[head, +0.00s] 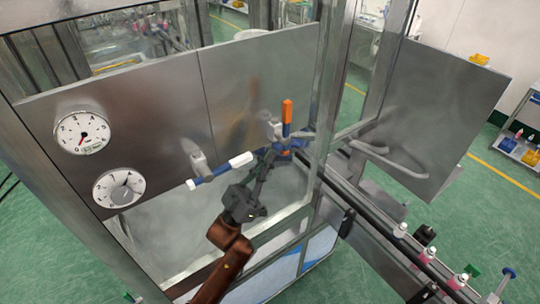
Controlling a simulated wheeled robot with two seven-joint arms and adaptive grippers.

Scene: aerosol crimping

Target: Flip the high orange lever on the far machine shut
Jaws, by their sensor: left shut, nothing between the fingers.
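The orange lever (287,110) stands upright on the steel front panel of the machine, its orange end up and its blue shank below it by a small metal valve body (275,131). My left gripper (271,153) reaches up from below on its brown arm. Its dark fingers are shut and empty, close under the lever's mount. Whether they touch it I cannot tell. A second orange bit and blue parts beside the fingertips are partly hidden. My right gripper is not in view.
A second valve with a blue and white lever (220,170) lies level left of my gripper. Two round gauges (83,132) sit on the panel's left. A steel post (330,90) stands right of the orange lever. A conveyor with bottles (400,231) runs at lower right.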

